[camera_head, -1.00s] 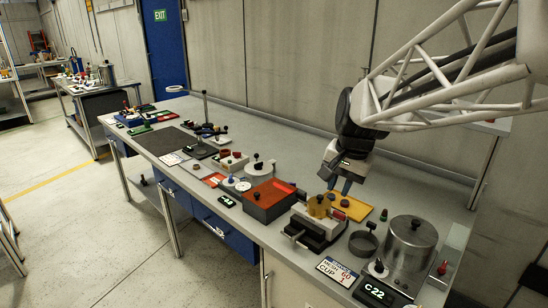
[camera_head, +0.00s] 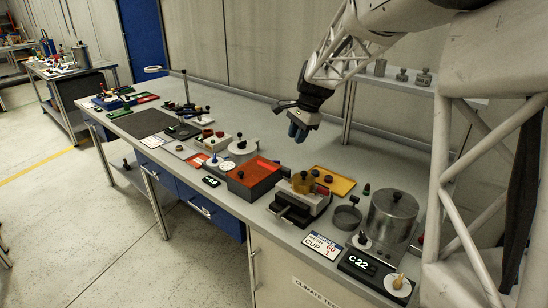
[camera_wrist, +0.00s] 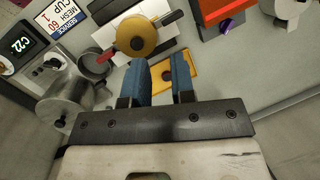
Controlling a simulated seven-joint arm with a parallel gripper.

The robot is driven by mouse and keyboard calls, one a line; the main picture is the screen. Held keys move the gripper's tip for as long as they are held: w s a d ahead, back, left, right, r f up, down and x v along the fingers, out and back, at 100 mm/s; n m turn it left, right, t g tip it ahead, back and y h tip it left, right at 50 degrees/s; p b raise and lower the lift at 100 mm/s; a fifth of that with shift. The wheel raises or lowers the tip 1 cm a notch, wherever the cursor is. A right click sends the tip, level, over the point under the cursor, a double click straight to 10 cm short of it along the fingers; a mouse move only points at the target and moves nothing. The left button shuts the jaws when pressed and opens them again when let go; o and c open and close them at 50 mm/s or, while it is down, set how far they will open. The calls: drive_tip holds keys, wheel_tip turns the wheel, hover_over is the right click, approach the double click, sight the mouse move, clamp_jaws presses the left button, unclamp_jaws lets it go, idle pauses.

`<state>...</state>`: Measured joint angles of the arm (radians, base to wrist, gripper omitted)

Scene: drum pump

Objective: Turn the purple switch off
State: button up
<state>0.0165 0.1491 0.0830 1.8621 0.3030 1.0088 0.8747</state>
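A small purple part (camera_wrist: 227,26), which looks like the purple switch, shows in the wrist view at the edge of the grey box with the orange-red top (camera_wrist: 222,6). Its on or off position is too small to tell. In the head view I see this box (camera_head: 256,172), but not the purple part, which seems hidden behind it. My gripper (camera_head: 297,135) hangs above the bench behind the box, pointing down. In the wrist view its two blue fingers (camera_wrist: 162,60) stand apart with nothing held between them. The purple part lies beyond them, up and to the right.
A yellow tray (camera_head: 345,184), a yellow-topped device (camera_head: 302,184), an open ring-shaped cup (camera_head: 347,217) and a metal pot (camera_head: 392,215) stand to the right. A white round piece (camera_head: 243,147) stands left of the box. The bench behind is mostly clear.

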drive_tip(key=w+f+m, duration=0.3)
drive_tip(key=w+f, duration=0.4)
drive_tip(key=w, duration=0.3)
drive_tip(key=w+a+f+m+y, duration=0.1)
drive_tip(key=w+f+m, duration=0.2)
drive_tip(key=w+f, duration=0.4)
drive_tip(key=w, duration=0.4)
drive_tip(key=shift+a+f+g+y, duration=0.3)
drive_tip(key=shift+g, duration=0.1)
drive_tip(key=shift+s+f, duration=0.1)
drive_tip(key=shift+x, duration=3.8)
clamp_jaws()
